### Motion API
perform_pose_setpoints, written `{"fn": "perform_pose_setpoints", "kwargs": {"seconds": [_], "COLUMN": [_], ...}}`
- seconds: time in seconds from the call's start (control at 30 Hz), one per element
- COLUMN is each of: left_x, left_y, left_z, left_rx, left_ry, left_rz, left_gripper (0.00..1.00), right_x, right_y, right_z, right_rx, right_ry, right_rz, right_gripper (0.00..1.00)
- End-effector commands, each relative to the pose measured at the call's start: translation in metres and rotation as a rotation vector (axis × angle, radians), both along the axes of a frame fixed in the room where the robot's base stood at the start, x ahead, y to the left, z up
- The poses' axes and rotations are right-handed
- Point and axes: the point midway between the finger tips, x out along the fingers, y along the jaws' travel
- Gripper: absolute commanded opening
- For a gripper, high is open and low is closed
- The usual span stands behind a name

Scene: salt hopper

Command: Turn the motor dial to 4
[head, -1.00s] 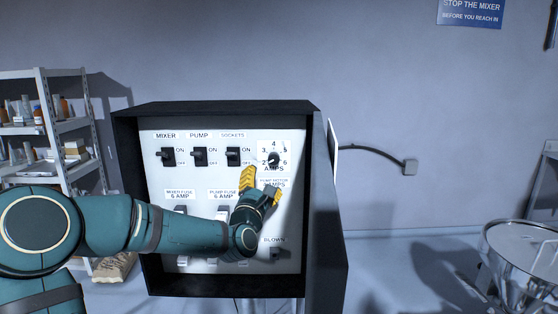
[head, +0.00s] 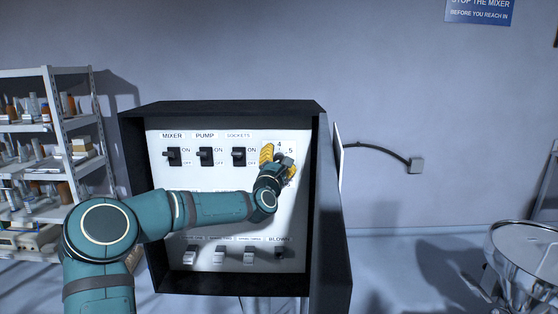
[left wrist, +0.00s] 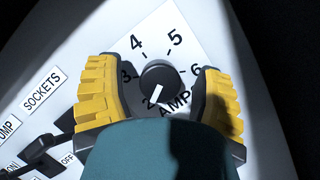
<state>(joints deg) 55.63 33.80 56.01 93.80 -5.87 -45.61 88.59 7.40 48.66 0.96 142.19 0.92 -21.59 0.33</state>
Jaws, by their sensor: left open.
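The motor dial (left wrist: 161,82) is a round black knob with a white pointer on a white plate, marked 2 to 6 and AMPS. Its pointer is at the 2 in the left wrist view. My left gripper (left wrist: 160,78) is open, its yellow fingers on either side of the knob with a gap showing on each side. In the head view my left gripper (head: 279,161) is at the upper right of the white panel (head: 214,177) and covers most of the dial; the 4 and 5 still show. My right gripper is not in view.
MIXER (head: 173,156), PUMP (head: 205,156) and SOCKETS (head: 238,156) switches sit left of the dial. A black box (head: 220,107) frames the panel, its open door (head: 332,220) at the right. A shelf (head: 62,135) stands left and a metal hopper (head: 527,255) right.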

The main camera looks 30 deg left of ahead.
Motion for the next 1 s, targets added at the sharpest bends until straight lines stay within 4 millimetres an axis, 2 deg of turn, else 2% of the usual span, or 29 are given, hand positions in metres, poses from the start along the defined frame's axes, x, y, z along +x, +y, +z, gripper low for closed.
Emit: {"fn": "perform_pose_setpoints", "kwargs": {"seconds": [0.07, 0.1, 0.27, 0.3, 0.67, 1.0], "left_x": [0.000, 0.000, 0.000, 0.000, -0.001, -0.001], "left_y": [0.000, 0.000, 0.000, 0.000, 0.000, 0.000], "left_z": [0.000, 0.000, 0.000, 0.000, 0.000, 0.001], "left_rx": [0.000, 0.000, 0.000, 0.000, 0.039, 0.236], "left_ry": [0.000, 0.000, 0.000, 0.000, 0.021, 0.137], "left_rz": [0.000, 0.000, 0.000, 0.000, 0.000, 0.002], "left_gripper": [0.67, 0.62, 0.06, 0.00, 0.00, 0.00], "right_x": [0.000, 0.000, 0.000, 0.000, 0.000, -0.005], "right_y": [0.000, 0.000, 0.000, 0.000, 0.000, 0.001], "right_z": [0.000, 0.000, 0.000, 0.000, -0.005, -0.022], "right_rx": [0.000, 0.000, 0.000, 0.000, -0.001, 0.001], "right_ry": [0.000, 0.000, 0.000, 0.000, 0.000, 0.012], "right_rz": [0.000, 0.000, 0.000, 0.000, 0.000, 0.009], "right_gripper": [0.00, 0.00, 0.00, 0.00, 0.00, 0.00]}}
